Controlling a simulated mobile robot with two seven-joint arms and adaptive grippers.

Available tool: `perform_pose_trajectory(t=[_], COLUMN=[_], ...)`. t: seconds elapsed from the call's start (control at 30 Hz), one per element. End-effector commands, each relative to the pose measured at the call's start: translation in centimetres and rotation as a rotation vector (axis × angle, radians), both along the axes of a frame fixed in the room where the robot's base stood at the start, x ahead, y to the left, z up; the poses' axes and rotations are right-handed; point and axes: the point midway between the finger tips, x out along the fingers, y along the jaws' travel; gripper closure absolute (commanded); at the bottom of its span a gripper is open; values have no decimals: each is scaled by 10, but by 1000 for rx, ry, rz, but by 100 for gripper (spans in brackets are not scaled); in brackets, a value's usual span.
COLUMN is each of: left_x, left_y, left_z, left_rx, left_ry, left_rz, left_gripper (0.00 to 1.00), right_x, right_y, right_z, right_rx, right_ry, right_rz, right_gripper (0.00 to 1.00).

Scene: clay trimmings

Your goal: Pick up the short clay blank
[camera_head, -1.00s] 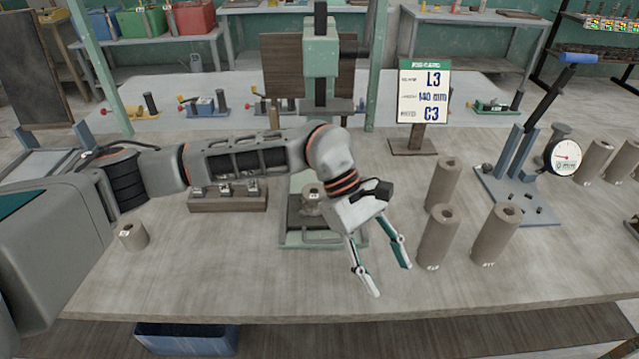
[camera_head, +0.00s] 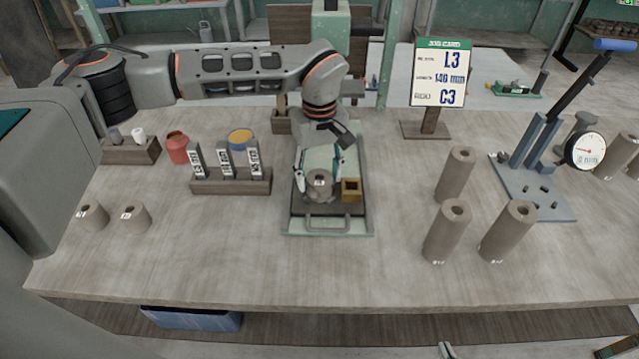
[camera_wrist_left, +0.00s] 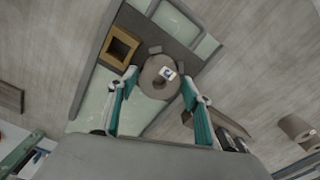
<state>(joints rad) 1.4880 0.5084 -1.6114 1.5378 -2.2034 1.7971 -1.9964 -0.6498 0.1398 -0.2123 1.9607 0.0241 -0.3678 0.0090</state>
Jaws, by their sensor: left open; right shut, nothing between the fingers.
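A tip of my right gripper (camera_head: 446,350) just shows at the bottom edge, shut.
A yellow-brown square block (camera_head: 351,190) sits on the fixture right beside the blank. Several tall clay cylinders (camera_head: 447,232) stand to the right, near a lever press with a dial (camera_head: 585,150). A rack of labelled pieces (camera_head: 230,187) is left. The job card (camera_head: 440,75) reads L3, 140 mm, C3.

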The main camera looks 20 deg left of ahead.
Motion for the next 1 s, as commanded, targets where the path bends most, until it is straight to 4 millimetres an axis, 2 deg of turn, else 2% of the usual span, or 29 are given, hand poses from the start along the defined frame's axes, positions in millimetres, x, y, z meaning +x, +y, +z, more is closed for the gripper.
perform_pose_trajectory(t=[0.2, 0.43, 0.47, 0.5, 0.6, 1.0], left_x=[0, 0, 0, 0, 0, 1], left_y=[0, 0, 0, 0, 0, -1], left_z=[-21, -22, -22, -22, -22, -17], left_rx=[-2, -1, -1, -1, -1, -2], left_ry=[1, 0, 0, 0, 0, -2], left_rz=[1, 0, 0, 0, 0, 0], left_gripper=[50, 50, 56, 66, 87, 87], right_x=[0, 0, 0, 0, 0, 1], right_y=[0, 0, 0, 0, 0, 0], right_z=[2, 3, 2, 3, 3, 3], right_rx=[0, 0, 0, 0, 0, 1], right_ry=[-1, -1, -1, -1, -1, -3], right_rz=[0, 0, 0, 0, 0, 0], right_gripper=[100, 100, 100, 100, 100, 100])
